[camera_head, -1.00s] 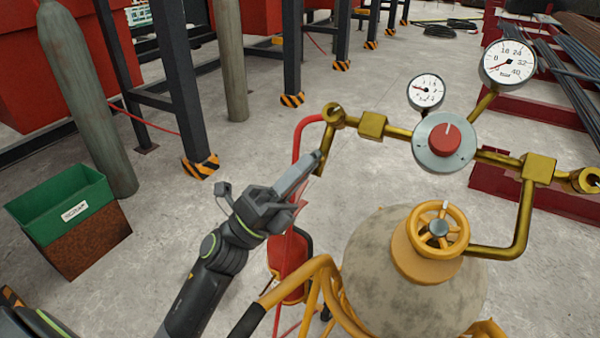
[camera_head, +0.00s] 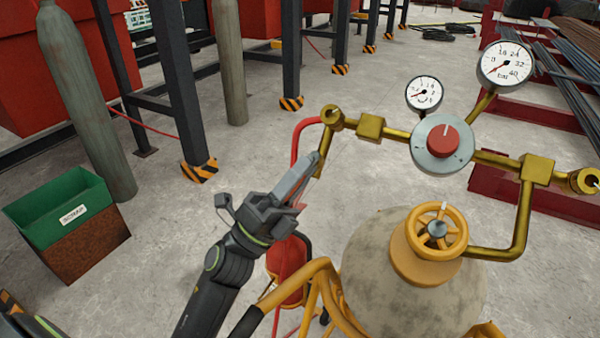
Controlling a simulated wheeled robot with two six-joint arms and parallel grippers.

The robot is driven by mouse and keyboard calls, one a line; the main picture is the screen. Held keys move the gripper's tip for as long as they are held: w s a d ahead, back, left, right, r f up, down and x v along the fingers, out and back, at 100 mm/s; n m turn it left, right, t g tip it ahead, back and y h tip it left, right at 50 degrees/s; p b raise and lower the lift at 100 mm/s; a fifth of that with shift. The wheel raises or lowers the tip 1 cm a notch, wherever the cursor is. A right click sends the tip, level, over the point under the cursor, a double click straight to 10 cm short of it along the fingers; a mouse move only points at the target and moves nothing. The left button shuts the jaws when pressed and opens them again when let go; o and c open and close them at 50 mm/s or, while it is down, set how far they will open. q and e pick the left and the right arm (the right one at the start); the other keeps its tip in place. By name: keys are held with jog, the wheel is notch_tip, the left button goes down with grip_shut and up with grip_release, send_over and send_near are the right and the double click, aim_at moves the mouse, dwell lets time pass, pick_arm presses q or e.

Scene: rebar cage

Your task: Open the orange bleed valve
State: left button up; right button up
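My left gripper (camera_head: 309,174) reaches up from the bottom left. Its fingertips are beside or touching the lower end of a short brass pipe (camera_head: 326,146) that hangs from the left end of the brass manifold. The finger gap is seen edge-on, so I cannot tell whether it is open or shut. An orange-yellow handwheel (camera_head: 418,219) sits on top of the mottled tank (camera_head: 375,285), right of the gripper and apart from it. No other orange valve shows clearly; one at the pipe's lower end could be hidden behind the fingers. My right gripper is not in view.
The manifold carries a red knob on a grey disc (camera_head: 443,140) and two gauges (camera_head: 507,64) (camera_head: 424,93). A red hose (camera_head: 298,140) runs down behind my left gripper. Yellow frame tubes (camera_head: 310,274) stand below it. A green bin (camera_head: 60,207) is at left.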

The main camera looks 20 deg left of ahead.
pick_arm(q)
jog(key=shift+s+a+f+b, duration=0.2)
jog(key=shift+s+f+b, duration=0.05)
jog(key=shift+f+b, duration=0.25)
jog(key=b+v, duration=0.7)
jog(key=v, duration=0.9)
jog(key=shift+s+f, duration=0.1)
jog(key=shift+s, duration=0.05)
